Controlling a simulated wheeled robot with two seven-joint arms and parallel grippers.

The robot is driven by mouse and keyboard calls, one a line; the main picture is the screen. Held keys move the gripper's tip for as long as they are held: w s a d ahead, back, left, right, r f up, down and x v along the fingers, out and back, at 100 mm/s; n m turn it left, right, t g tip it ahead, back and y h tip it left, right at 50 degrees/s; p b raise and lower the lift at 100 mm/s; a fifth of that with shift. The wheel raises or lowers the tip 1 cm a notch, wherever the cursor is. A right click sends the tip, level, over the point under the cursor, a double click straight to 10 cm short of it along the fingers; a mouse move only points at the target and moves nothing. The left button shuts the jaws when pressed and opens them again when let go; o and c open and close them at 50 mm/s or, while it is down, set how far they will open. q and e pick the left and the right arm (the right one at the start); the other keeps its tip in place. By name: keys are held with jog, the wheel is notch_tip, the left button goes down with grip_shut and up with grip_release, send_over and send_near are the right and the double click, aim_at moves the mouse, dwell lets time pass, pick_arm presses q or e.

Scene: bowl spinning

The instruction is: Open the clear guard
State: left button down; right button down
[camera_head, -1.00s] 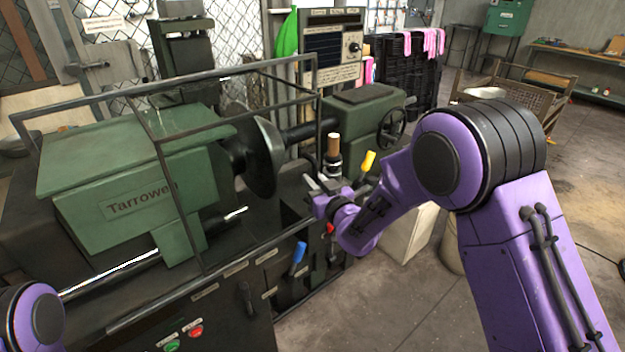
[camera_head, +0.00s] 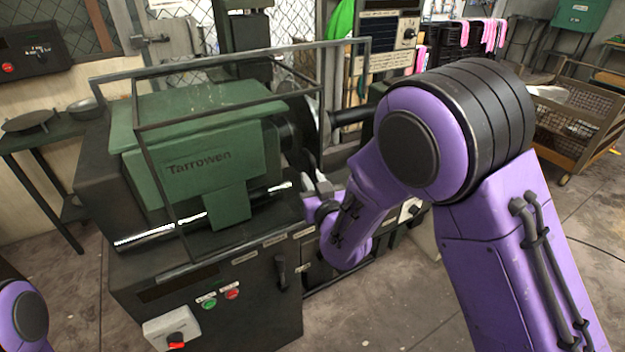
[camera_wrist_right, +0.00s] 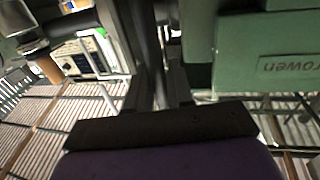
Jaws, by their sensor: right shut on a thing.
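The guard is a thin dark bar frame (camera_head: 250,58) around the green headstock (camera_head: 195,135) of the lathe. Any clear pane in it is hard to make out. One upright of the frame stands left of the nameplate in the head view. My right gripper (camera_head: 322,187) is low at the right of the headstock, partly hidden by my own purple arm. In the right wrist view, the right gripper (camera_wrist_right: 160,88) is shut on a dark upright bar (camera_wrist_right: 146,40) of the guard. My left gripper is out of view; only part of that arm shows at the lower left.
The lathe's front panel has a green button (camera_head: 209,303) and a red button (camera_head: 232,294). A switch box (camera_head: 172,330) juts out below them. A side table (camera_head: 55,130) stands at the left, a mesh cart (camera_head: 575,125) at the right. Floor in front is clear.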

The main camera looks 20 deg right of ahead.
jog(key=shift+f, duration=0.1)
jog(key=c, duration=1.2)
grip_release()
jog(key=shift+o, duration=0.2)
jog(key=s+b, duration=0.1)
jog(key=s, duration=0.6)
jog(key=shift+s+a+b, duration=0.2)
jog(key=shift+s+b, duration=0.05)
jog(key=shift+b, duration=0.1)
